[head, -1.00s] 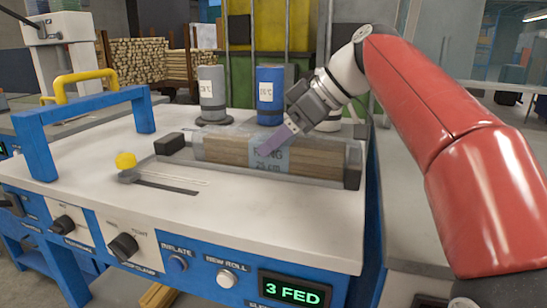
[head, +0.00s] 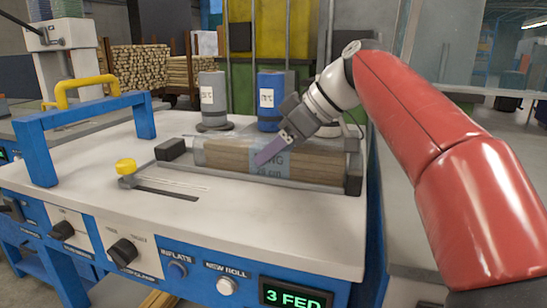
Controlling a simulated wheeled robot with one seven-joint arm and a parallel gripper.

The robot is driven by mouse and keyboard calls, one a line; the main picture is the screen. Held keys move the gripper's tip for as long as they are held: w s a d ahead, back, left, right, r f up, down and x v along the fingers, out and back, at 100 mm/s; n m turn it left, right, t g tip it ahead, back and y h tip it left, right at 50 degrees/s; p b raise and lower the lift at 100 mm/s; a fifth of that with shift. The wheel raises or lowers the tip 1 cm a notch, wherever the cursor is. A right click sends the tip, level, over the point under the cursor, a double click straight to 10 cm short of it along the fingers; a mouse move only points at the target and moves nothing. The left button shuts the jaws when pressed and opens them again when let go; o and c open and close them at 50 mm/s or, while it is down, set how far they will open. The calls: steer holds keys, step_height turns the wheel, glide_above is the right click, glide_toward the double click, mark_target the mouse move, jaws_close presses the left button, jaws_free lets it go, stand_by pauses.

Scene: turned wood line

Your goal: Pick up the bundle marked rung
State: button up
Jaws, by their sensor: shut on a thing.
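The wooden bundle (head: 225,155) lies lengthwise in a shallow cradle on the machine top, in clear wrap. Its pale blue label ends in "NG" above "28 cm"; my gripper hides the label's first letters. My gripper (head: 262,160) comes down from the upper right at a slant, its purple fingers at the label near the bundle's middle. It is shut on the bundle. The far finger is hidden. I cannot tell whether the bundle is clear of the cradle floor.
Dark end blocks (head: 171,149) and a front rail bound the cradle. A grey canister (head: 213,103) and a blue canister (head: 270,105) stand close behind. A yellow knob (head: 125,166) and a blue frame (head: 85,125) are at left.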

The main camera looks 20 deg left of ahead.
steer(key=shift+r, duration=0.2)
step_height(320, 180, up, 10)
steer(key=p, duration=0.5)
steer(key=shift+f, duration=0.1)
